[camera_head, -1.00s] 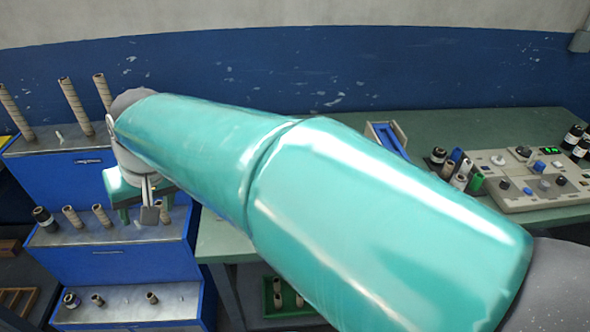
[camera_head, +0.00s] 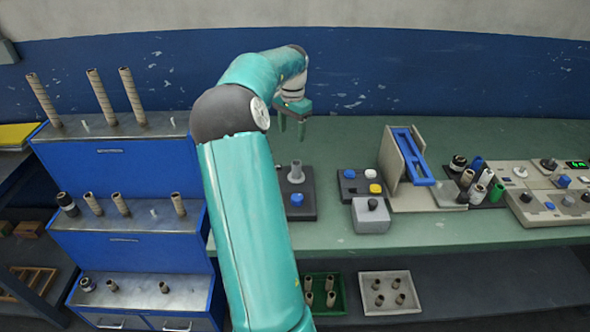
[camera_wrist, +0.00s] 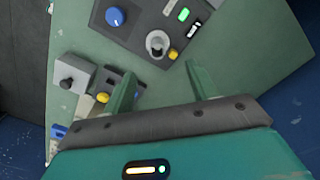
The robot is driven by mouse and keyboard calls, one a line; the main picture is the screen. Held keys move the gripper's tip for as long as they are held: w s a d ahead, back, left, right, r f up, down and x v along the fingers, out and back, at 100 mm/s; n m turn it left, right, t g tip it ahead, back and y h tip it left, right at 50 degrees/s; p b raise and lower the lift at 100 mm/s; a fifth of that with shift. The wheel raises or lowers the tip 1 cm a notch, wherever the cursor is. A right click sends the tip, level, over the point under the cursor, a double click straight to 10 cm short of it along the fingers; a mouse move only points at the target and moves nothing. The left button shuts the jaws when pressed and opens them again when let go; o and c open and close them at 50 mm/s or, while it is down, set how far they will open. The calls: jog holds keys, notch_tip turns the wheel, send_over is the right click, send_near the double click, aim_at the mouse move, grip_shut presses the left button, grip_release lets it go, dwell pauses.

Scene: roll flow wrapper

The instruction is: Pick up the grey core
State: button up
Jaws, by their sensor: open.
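The grey core (camera_head: 296,172) stands upright on a dark box with a blue knob (camera_head: 297,200), on the green table. In the wrist view the core (camera_wrist: 157,43) is seen from nearly above, its dark hole showing, beside a small yellow knob. My gripper (camera_head: 290,126) is above and behind the core in the head view, pointing down. In the wrist view my gripper (camera_wrist: 158,72) has its two fingers apart with nothing between them. The core lies beyond the fingertips in that picture, apart from them.
A button box (camera_head: 360,186), a grey knob box (camera_head: 371,215) and a stand with a blue frame (camera_head: 412,157) are to the right. Several rolls and a control panel (camera_head: 560,195) stand further right. Blue shelves (camera_head: 110,165) with tubes are at left. Bare green table (camera_head: 335,138) lies behind.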

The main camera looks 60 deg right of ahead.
jog(key=d, duration=0.1)
send_over(296, 165)
notch_tip(296, 165, down, 9)
jog(key=shift+w+r, duration=0.15)
jog(key=shift+r, duration=0.05)
jog(key=shift+d+f, duration=0.1)
jog(key=shift+f, duration=2.85)
jog(key=c, duration=1.1)
jog(key=shift+r, duration=0.1)
